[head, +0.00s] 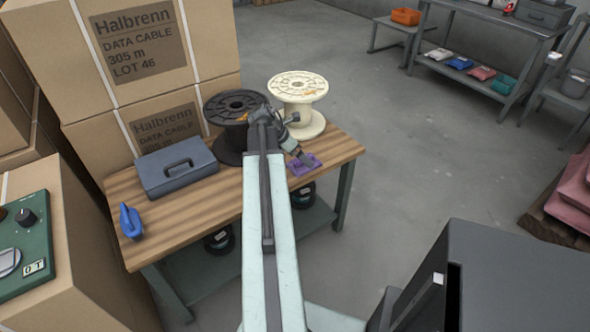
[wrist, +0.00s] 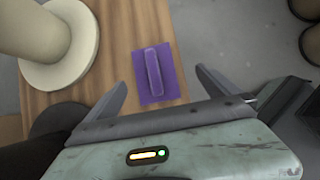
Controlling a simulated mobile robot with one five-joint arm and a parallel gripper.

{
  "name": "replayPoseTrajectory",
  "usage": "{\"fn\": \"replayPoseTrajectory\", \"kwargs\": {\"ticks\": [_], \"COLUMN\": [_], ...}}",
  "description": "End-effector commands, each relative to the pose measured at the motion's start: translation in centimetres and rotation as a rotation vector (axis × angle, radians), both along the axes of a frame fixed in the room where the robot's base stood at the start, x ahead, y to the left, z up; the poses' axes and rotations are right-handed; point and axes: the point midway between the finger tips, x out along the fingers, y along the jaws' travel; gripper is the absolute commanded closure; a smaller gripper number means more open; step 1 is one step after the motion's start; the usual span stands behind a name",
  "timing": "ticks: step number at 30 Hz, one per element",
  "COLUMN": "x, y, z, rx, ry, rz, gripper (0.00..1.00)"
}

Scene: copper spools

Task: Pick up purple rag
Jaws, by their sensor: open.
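The purple rag (head: 304,165) lies flat near the right end of the wooden table (head: 222,205). In the wrist view the rag (wrist: 142,85) has a raised fold along its middle. My gripper (head: 302,158) hangs over the table by the rag. In the wrist view my open gripper (wrist: 162,88) has one finger on each side of the rag, with nothing held. The wrist view does not show clearly how high the fingers are above the table.
A cream spool (head: 298,88) and a black spool (head: 225,107) stand behind my gripper. A grey-blue toolbox (head: 176,168) and a blue object (head: 131,221) are on the left. Stacked cartons (head: 180,50) rise behind.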

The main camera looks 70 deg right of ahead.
Motion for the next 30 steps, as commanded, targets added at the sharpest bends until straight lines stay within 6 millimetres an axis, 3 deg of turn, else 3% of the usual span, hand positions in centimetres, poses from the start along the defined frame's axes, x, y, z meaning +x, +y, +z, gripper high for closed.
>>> {"fn": "replayPoseTrajectory", "kwargs": {"ticks": [7,13,21,28,30], "x": [0.5,0.7,-0.1,-0.2,-0.1], "y": [-0.7,-1.0,-3.4,-3.4,-3.4], "z": [-2.3,-2.7,-6.5,-6.2,-6.2], "rx": [0.000,0.000,0.001,0.001,0.000], "ry": [-0.002,-0.002,-0.003,-0.003,-0.003], "rz": [0.014,0.020,0.023,0.025,0.025], "gripper": [0.00,0.00,0.00,0.00,0.17]}}
